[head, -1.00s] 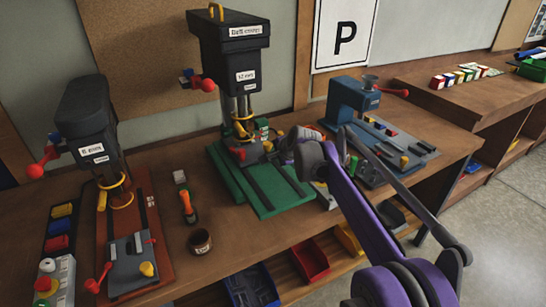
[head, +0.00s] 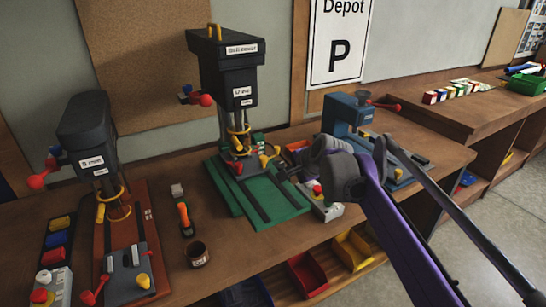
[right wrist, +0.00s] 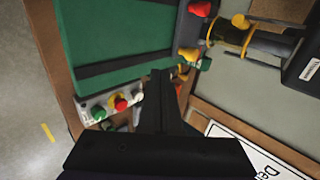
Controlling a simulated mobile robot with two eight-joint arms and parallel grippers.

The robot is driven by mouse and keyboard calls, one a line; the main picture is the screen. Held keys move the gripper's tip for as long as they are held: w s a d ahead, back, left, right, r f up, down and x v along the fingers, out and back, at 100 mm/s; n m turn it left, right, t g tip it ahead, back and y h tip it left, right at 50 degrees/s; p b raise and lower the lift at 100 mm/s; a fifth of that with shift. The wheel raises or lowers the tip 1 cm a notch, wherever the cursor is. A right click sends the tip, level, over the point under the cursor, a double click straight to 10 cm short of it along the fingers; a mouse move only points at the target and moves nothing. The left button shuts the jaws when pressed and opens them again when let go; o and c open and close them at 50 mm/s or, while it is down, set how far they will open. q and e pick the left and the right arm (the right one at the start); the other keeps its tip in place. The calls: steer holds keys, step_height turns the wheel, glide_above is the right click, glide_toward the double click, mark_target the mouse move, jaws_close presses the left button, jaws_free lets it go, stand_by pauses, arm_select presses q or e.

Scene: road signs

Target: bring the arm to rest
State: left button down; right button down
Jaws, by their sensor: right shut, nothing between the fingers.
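My right gripper (right wrist: 162,78) is shut with nothing between its fingers. In the right wrist view its dark fingers show beside a green drill press base and a control box. In the head view my purple right arm (head: 382,208) comes in from the lower right and its grey wrist joint (head: 345,170) is over the front of the bench, right of the green base (head: 262,195). My left gripper is in neither view.
Two black drill presses (head: 228,75) and a blue one (head: 345,115) stand on the wooden bench (head: 225,262). A control box (right wrist: 112,104) with coloured buttons is close to my fingers. Red (head: 308,272) and yellow bins sit below. Open floor (head: 500,215) lies at the right.

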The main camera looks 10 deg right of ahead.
steer(key=s+d+f+n+g+h, duration=0.1)
steer(key=s+f+n, duration=0.3)
steer(key=s, duration=0.8)
steer(key=s+d+f+n+g+h, duration=0.1)
steer(key=s+f+n, duration=0.4)
steer(key=s+f, duration=0.4)
steer(key=s+d+f+n+g+h, duration=0.1)
steer(key=s+f+n, duration=0.3)
steer(key=s, duration=1.2)
step_height(320, 180, down, 3)
steer(key=shift+s+d+f+n, duration=0.1)
steer(key=shift+s+d+n, duration=0.2)
steer(key=shift+n, duration=0.1)
